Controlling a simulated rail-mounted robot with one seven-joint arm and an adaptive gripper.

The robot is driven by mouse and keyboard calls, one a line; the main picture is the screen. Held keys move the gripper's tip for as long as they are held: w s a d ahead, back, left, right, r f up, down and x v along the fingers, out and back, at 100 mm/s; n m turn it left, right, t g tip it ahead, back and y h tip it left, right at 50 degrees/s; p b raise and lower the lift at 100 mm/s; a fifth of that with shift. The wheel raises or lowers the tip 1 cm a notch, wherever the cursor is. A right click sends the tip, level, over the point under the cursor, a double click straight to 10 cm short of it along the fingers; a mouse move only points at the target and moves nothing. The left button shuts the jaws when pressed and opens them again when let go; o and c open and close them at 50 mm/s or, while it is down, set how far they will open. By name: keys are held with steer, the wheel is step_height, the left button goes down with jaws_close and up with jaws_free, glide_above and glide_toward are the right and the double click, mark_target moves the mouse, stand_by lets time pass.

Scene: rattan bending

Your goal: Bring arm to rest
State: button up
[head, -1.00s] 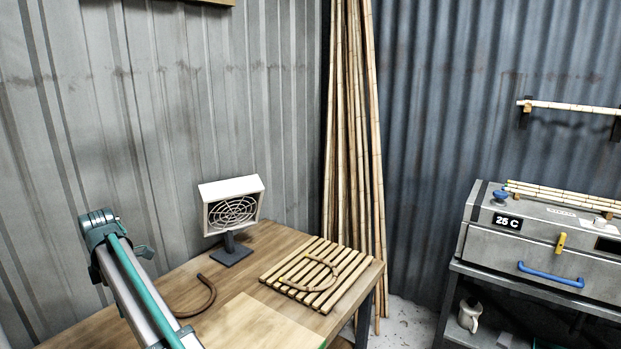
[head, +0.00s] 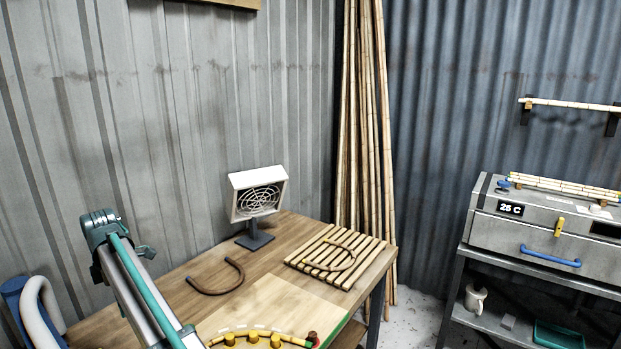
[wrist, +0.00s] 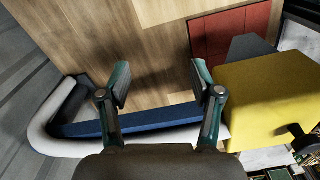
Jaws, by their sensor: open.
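My gripper (wrist: 161,84) shows in the wrist view with its two fingers spread apart and nothing between them. It hangs above the wooden bench top (wrist: 155,60). A blue bar (wrist: 150,119) and a white hose (wrist: 45,118) lie below the fingers, with a gap I cannot judge. In the head view my arm's grey and teal link rises at the lower left, and my gripper is out of that picture.
In the head view the bench holds a curved rattan piece (head: 217,281), a slatted rack (head: 322,262) with a bent piece, a fan heater (head: 258,196) and a yellow-pegged jig (head: 253,340). A steam box (head: 526,231) stands right. The wrist view shows a yellow block (wrist: 265,98) and red mat (wrist: 228,38).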

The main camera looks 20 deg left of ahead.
steer(key=w+d+f+m, duration=0.4)
steer(key=w+d+f, duration=0.25)
steer(key=d, duration=0.45)
steer(key=w+d+f+m, duration=0.3)
steer(key=w+d+f, duration=0.4)
steer(key=d, duration=0.4)
steer(key=w+d+f+m, duration=0.45)
steer(key=w+d, duration=0.35)
steer(key=d, duration=0.3)
steer(key=d+f+m, duration=0.4)
steer(key=d+f, duration=0.1)
steer(key=d, duration=0.8)
steer(key=d+f+m, duration=0.4)
steer(key=d, duration=0.8)
steer(key=d+f+m, duration=0.4)
steer(key=d+f, duration=0.1)
steer(key=d, duration=0.8)
steer(key=s+d+f+m, duration=0.25)
steer(key=s+d, duration=0.25)
steer(key=d, duration=0.3)
steer(key=s+d+f+m, duration=0.1)
steer(key=s+d+m, duration=0.3)
steer(key=s+d, duration=0.25)
steer(key=s+f+g+b, duration=0.6)
steer(key=s+f+b, duration=0.4)
steer(key=s+f, duration=1.8)
steer(key=shift+d+f+g, duration=0.25)
steer(key=shift+d+g, duration=0.1)
steer(key=shift+g, duration=0.05)
